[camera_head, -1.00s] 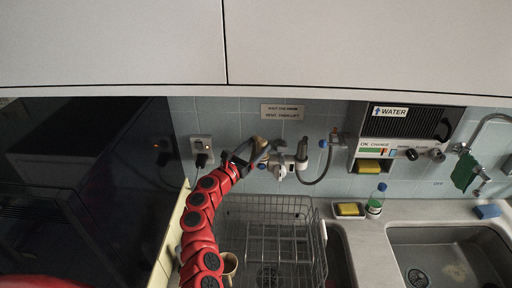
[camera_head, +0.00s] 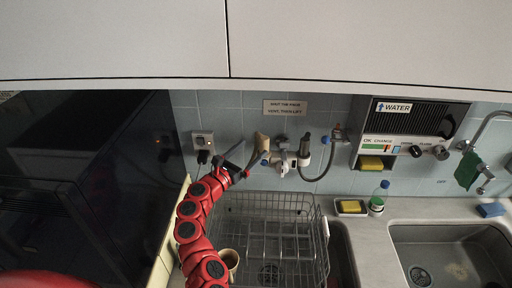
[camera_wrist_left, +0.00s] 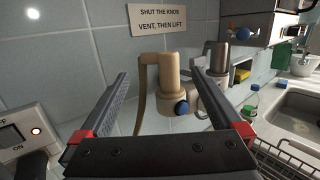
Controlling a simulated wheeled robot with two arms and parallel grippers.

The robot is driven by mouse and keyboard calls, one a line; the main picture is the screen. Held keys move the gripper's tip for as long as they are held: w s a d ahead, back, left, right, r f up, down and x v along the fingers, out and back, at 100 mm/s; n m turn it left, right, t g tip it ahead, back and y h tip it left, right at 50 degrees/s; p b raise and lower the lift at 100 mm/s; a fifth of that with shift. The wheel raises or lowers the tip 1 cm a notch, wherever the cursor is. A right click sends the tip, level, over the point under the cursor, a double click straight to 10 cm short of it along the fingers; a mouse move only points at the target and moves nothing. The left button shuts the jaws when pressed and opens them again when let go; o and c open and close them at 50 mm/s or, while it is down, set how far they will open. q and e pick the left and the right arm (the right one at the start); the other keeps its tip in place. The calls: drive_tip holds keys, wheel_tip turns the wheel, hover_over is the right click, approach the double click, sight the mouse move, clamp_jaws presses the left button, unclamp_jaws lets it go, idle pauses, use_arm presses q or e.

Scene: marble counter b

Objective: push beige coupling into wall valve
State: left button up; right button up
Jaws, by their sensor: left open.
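The beige coupling (camera_head: 262,143) is at the tiled wall, roughly upright, with a beige hose hanging down on its left and a blue knob low on it. It also shows in the left wrist view (camera_wrist_left: 165,75). The wall valve (camera_head: 304,150), pale with a grey cylinder, is just right of it and shows partly behind my right finger in the wrist view (camera_wrist_left: 217,58). Whether the coupling is fully seated in the valve I cannot tell. My left gripper (camera_head: 244,163) is open and empty, left of and in front of the coupling, which appears between the fingers. My right gripper is not in view.
A wire dish rack (camera_head: 270,205) stands below, with a mug (camera_head: 229,260) by its left side. A socket (camera_head: 203,141) is on the wall at left. The water unit (camera_head: 400,130), a yellow sponge (camera_head: 351,207), a bottle (camera_head: 378,198) and sinks are at right. Cupboards (camera_head: 370,40) overhang.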

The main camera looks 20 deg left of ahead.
use_arm(q)
drive_tip(key=b+v, duration=0.3)
drive_tip(key=v, duration=1)
drive_tip(key=shift+b, duration=0.3)
drive_tip(key=shift+f, duration=0.1)
